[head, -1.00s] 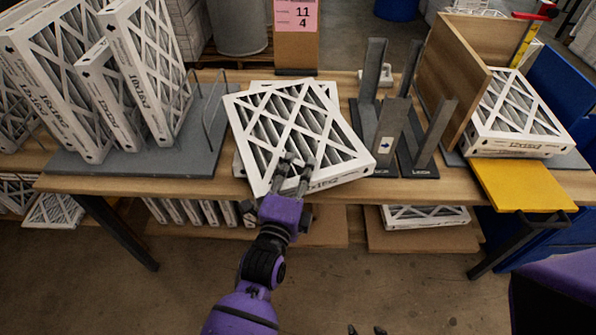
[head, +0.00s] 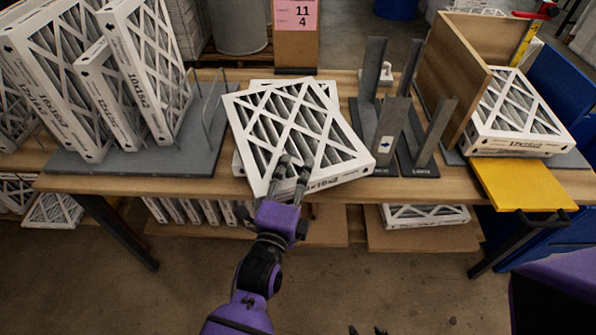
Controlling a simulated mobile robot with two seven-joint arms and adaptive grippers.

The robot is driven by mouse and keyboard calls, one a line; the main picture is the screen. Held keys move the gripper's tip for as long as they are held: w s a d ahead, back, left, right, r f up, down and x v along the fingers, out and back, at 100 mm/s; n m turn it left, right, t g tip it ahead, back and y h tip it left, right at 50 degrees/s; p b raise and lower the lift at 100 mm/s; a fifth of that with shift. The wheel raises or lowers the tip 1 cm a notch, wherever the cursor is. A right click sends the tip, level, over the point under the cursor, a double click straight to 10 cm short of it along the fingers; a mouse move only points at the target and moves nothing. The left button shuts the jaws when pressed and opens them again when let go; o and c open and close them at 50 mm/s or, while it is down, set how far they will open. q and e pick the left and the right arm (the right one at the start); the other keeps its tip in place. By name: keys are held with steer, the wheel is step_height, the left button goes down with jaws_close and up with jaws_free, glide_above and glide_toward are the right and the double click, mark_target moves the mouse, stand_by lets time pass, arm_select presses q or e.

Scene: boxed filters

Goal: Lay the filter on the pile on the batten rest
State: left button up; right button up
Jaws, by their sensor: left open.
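A white-framed pleated filter (head: 298,130) lies skewed on top of the pile in the middle of the table. Another filter (head: 322,86) of the pile shows squarer beneath it, at the back and left edges. The batten rest under the pile is hidden. My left gripper (head: 292,170) is open at the near edge of the top filter, its fingers over that edge; I cannot tell whether they touch it. My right gripper (head: 366,330) shows only as two dark tips at the bottom edge; its opening is unclear.
Several filters stand in a grey rack (head: 185,150) at left. A grey upright slotted stand (head: 392,130) is close right of the pile. Further right are a wooden panel (head: 450,75), another filter (head: 515,115) and a yellow plate (head: 515,187). Filters lie on the lower shelf.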

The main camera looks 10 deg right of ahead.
arm_select(q)
steer(key=v, duration=1)
steer(key=shift+b, duration=0.35)
steer(key=s+a+f+n+g+y, duration=0.2)
steer(key=s+a+f+n+y, duration=0.15)
steer(key=a+f+n, duration=0.35)
steer(key=s+a+f+n+g+y, duration=0.1)
steer(key=s+a+f+n+y, duration=0.1)
steer(key=s+a+f+n, duration=0.45)
steer(key=s+a+f+n+g+y, duration=0.3)
steer(key=s+a+f+n+g, duration=0.1)
steer(key=s+a+f+n, duration=0.6)
steer(key=s+a+f, duration=0.1)
steer(key=s+a, duration=0.2)
steer(key=s, duration=0.2)
steer(key=shift+a+g, duration=0.3)
steer(key=shift+a, duration=0.1)
